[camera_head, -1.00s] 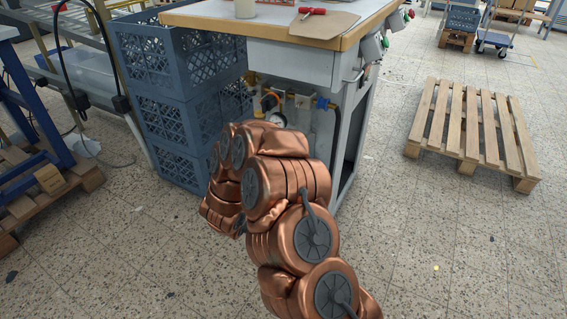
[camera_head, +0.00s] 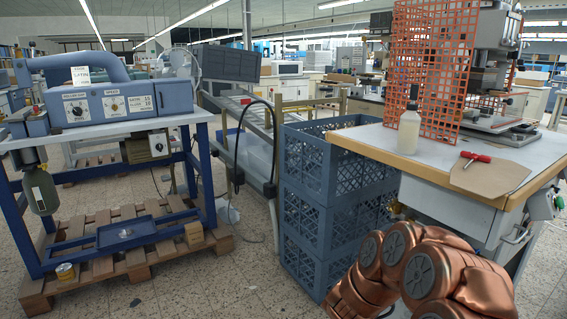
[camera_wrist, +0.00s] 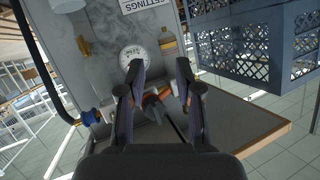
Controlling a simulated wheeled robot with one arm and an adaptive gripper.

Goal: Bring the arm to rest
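My copper-coloured arm is bent in front of the workbench (camera_head: 440,196), at the lower right of the head view. My gripper cannot be made out in the head view. In the wrist view, my gripper (camera_wrist: 161,72) has its two dark fingers spread apart. I see nothing held between them. An orange and dark fitting shows behind the gap between the fingers, and a round gauge (camera_wrist: 133,56) lies beyond the left fingertip.
Stacked blue crates (camera_head: 308,205) stand left of the workbench. A bottle (camera_head: 409,131), a red-handled screwdriver (camera_head: 474,157) and an orange grid (camera_head: 432,65) are on the bench. A blue-framed machine (camera_head: 120,98) stands left over a pallet (camera_head: 110,268). Bare floor (camera_head: 245,285) shows between.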

